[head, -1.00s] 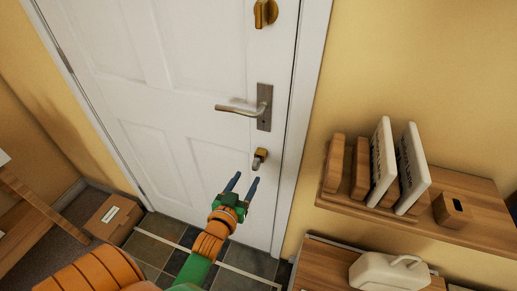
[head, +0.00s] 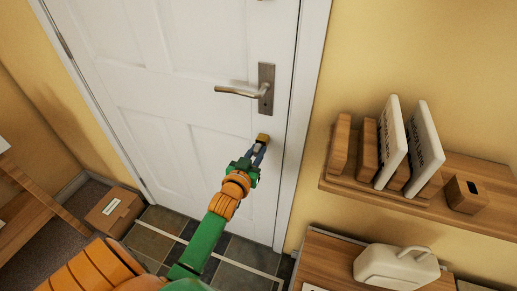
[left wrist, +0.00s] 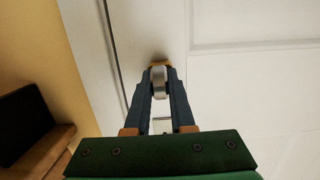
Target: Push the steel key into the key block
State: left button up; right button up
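The steel key (left wrist: 158,83) shows in the left wrist view as a rounded metal bow between the fingertips of my left gripper (left wrist: 159,88). Just beyond it is a small brass block (left wrist: 159,64) on the white door; it also shows in the head view (head: 263,138), below the door handle. The key lines up with the brass block; how deep it sits is hidden. In the head view, my left gripper (head: 259,151) reaches up to the block, its fingers close together on the key. My right gripper is not in view.
The lever handle (head: 246,92) is above the block on the door (head: 190,75). At right, a wooden shelf (head: 390,206) holds upright panels and a slotted wooden block (head: 467,194). A cream jug-like container (head: 396,267) stands lower. A cardboard box (head: 114,211) is on the floor at left.

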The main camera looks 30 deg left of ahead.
aim_at(255, 157)
pick_arm(q)
grip_shut()
jog(key=shift+p+v, duration=0.8)
jog(key=shift+v, duration=0.55)
jog(key=shift+s+d+f+p, duration=0.1)
jog(key=shift+s+d+p, duration=0.1)
jog(key=shift+s, duration=0.35)
jog(key=shift+s+d+p, duration=0.1)
jog(key=shift+s+p, duration=0.15)
jog(key=shift+s, duration=0.3)
jog(key=shift+s+d+f+p, duration=0.1)
jog(key=shift+s+p, duration=0.1)
jog(key=shift+s, duration=0.35)
